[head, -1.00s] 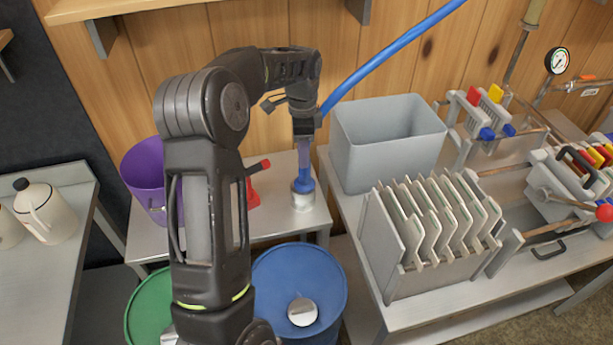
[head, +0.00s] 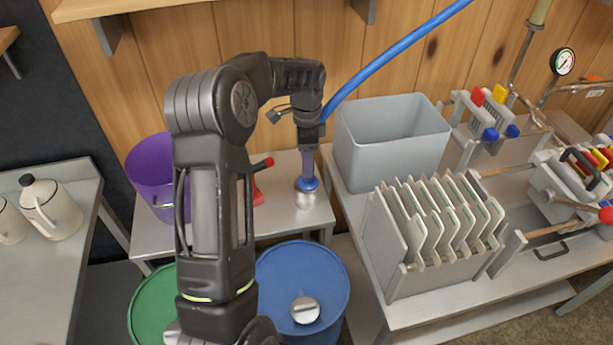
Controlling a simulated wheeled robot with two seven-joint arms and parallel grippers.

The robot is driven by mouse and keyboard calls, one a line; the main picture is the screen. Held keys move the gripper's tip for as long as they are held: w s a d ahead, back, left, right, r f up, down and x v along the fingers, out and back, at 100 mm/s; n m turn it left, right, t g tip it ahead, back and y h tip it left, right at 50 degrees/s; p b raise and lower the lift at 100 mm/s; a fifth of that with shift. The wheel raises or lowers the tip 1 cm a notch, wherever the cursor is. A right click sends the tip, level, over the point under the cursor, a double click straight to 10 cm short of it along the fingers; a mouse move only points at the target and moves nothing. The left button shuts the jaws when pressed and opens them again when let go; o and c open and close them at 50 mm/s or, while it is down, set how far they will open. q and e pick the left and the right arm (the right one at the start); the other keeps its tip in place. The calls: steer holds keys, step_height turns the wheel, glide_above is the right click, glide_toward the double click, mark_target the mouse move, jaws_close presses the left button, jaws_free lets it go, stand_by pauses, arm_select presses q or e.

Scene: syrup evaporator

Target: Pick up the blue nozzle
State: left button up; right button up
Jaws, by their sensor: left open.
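The blue nozzle (head: 307,184) stands upright in a small silver holder (head: 305,200) on the metal side table. Its blue rim and a paler bluish stem show below my gripper. My left gripper (head: 309,144) points down directly above it, in line with the stem. It is open, with its jaws at the stem's upper part. Whether they touch the stem is hard to tell. A blue hose (head: 395,57) runs from behind the gripper up to the right. My right gripper is not in view.
A purple bucket (head: 150,170) and a red-handled object (head: 262,178) stand left of the nozzle. A grey bin (head: 390,150) and a rack of plates (head: 435,230) are to the right. A blue barrel (head: 335,275) and a green barrel (head: 150,310) stand in front.

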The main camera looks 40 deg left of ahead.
arm_select(q)
step_height(320, 180, down, 5)
steer(key=shift+d+r+p, duration=0.1)
steer(key=shift+p, duration=0.65)
steer(key=shift+s, duration=0.1)
jaws_close()
stand_by(0.3)
